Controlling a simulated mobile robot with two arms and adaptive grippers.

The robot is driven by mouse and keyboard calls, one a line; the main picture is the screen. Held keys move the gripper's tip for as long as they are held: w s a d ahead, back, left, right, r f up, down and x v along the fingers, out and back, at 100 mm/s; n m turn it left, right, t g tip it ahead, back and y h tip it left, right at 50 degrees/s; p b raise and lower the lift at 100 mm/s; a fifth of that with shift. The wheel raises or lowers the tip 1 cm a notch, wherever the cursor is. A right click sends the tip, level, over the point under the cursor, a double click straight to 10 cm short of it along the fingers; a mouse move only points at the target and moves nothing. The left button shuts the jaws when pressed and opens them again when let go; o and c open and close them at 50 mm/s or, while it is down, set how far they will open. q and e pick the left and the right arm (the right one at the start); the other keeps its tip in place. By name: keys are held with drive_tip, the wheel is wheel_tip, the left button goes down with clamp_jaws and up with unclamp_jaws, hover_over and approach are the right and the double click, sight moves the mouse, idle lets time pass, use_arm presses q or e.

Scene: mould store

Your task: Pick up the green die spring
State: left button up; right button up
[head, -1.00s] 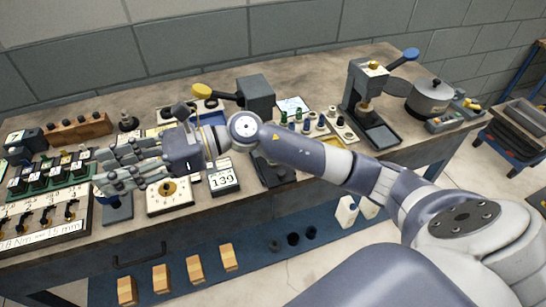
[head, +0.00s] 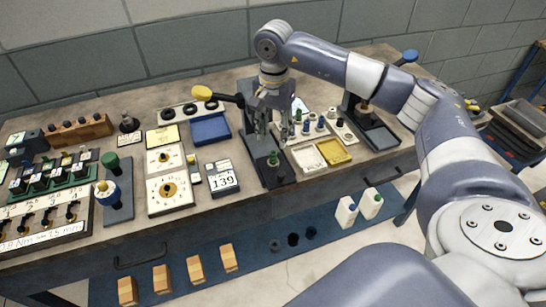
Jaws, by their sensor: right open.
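Small coloured upright pieces stand on a pale board just right of my right gripper (head: 270,138). One is green, likely the green die spring (head: 298,115); it is too small to make out coils. My right gripper points down in front of the dark lever press, with its fingers apart and nothing seen between them. It partly hides the press and the left end of the board. Another small green piece (head: 273,159) shows on the press base, below the fingers. My left gripper is not in view.
A white tray (head: 309,157) and a yellow tray (head: 334,152) lie to the right, a blue tray (head: 210,130) to the left. A display reading 139 (head: 223,180) stands near the front edge.

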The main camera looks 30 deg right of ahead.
sight(273, 153)
wheel_tip(273, 153, down, 3)
drive_tip(key=shift+r+p, duration=0.1)
drive_tip(key=shift+p, duration=0.2)
drive_tip(key=shift+f, duration=0.3)
drive_tip(key=f+p, duration=0.2)
drive_tip(key=f, duration=0.1)
drive_tip(key=shift+s+a+f, duration=0.15)
drive_tip(key=shift+a+f, duration=0.05)
drive_tip(key=shift+f, duration=0.6)
clamp_jaws()
